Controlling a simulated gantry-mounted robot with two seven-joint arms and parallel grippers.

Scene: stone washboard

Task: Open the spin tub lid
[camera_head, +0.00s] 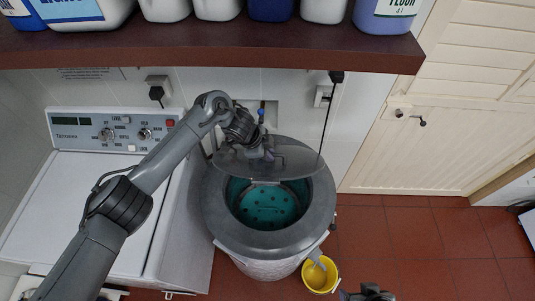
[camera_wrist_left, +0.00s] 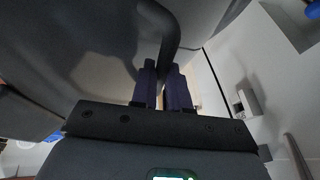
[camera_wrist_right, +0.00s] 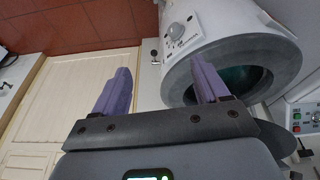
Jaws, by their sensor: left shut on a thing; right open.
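The spin tub (camera_head: 270,235) is a grey-topped drum in the middle of the head view, with a teal perforated basket (camera_head: 268,205) visible inside. Its grey lid (camera_head: 295,160) is raised and tilted back at the rear of the rim, so the opening shows. My left gripper (camera_head: 265,155) is at the lid; in the left wrist view its purple fingers (camera_wrist_left: 163,88) are shut on the dark curved lid handle (camera_wrist_left: 168,40). My right gripper (camera_head: 368,292) is at the bottom edge of the head view. In the right wrist view its fingers (camera_wrist_right: 160,85) are apart and empty, with the tub beyond.
A white washing machine (camera_head: 100,215) with a control panel stands left of the tub. A yellow bucket (camera_head: 320,274) is on the red tile floor at the tub's front right. A brown shelf (camera_head: 200,45) with bottles hangs above.

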